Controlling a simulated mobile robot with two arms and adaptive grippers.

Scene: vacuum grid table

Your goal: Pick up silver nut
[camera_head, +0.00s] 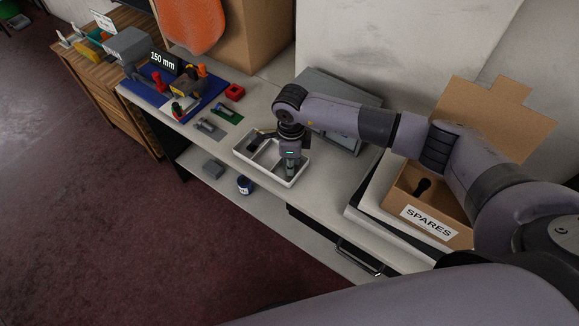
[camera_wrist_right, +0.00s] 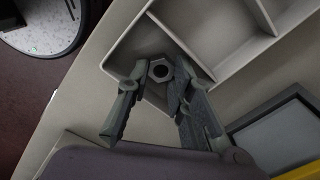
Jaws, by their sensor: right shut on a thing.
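The silver nut (camera_wrist_right: 160,70) is a hexagonal ring with a dark hole, seen in the right wrist view inside a corner compartment of the white divided tray (camera_wrist_right: 206,66). My right gripper (camera_wrist_right: 157,82) is shut on the nut, with one finger on either side of it. In the head view the right gripper (camera_head: 290,170) points down into the right part of the tray (camera_head: 262,172), and the nut is hidden there. I cannot tell whether the nut touches the tray floor. My left gripper is not in view.
A cardboard box marked SPARES (camera_head: 428,222) stands right of the tray. A grey case (camera_head: 335,92) is behind it. A blue mat (camera_head: 150,86) with tools and small parts lie to the left. Bare tabletop lies between tray and box.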

